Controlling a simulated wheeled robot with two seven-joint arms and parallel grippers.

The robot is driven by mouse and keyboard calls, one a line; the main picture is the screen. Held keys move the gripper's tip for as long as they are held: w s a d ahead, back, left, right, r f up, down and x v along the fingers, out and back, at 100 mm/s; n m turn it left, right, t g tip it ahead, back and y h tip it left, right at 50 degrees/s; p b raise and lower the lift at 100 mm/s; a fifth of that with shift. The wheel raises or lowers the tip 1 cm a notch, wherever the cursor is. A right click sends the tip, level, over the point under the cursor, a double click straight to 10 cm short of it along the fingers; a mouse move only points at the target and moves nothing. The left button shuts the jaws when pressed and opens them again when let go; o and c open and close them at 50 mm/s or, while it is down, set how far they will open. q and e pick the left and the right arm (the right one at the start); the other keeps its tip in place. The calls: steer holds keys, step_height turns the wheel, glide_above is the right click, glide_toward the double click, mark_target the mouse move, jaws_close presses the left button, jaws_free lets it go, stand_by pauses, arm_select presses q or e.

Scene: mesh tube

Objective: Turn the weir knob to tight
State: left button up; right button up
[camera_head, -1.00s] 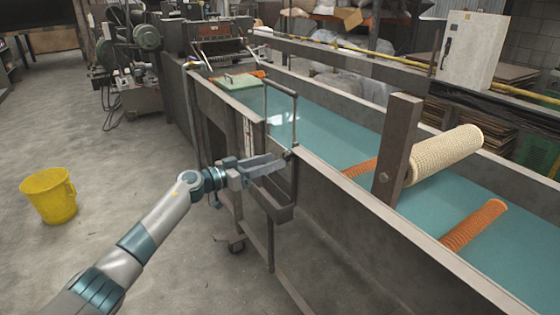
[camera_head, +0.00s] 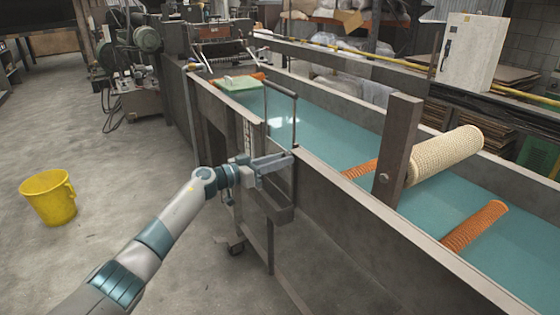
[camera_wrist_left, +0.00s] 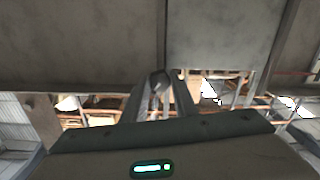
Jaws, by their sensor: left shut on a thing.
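My left gripper (camera_head: 289,157) is at the near wall of the long water tank, at the foot of the upright metal weir frame (camera_head: 283,90). Its fingers are closed in on a small dark knob, which they mostly hide in the head view. In the left wrist view, the gripper (camera_wrist_left: 160,88) reaches up toward the grey tank wall, and the small dark knob (camera_wrist_left: 159,78) shows between the fingertips. I cannot read how far the knob is turned. My right gripper is not in view.
The tank (camera_head: 340,240) holds teal water, orange tubes (camera_head: 475,225) and a pale mesh roll (camera_head: 445,155) by a dark post (camera_head: 398,150). A metal tray (camera_head: 277,207) hangs below my gripper. A yellow bucket (camera_head: 48,198) stands left on open floor.

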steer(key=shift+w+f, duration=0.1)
arm_select(q)
steer(key=shift+m+p, duration=1.6)
steer(key=shift+m, duration=1.8)
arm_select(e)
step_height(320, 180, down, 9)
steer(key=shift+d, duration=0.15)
arm_select(q)
steer(key=o, duration=1)
steer(key=shift+o, duration=0.2)
steer(key=shift+a, duration=0.1)
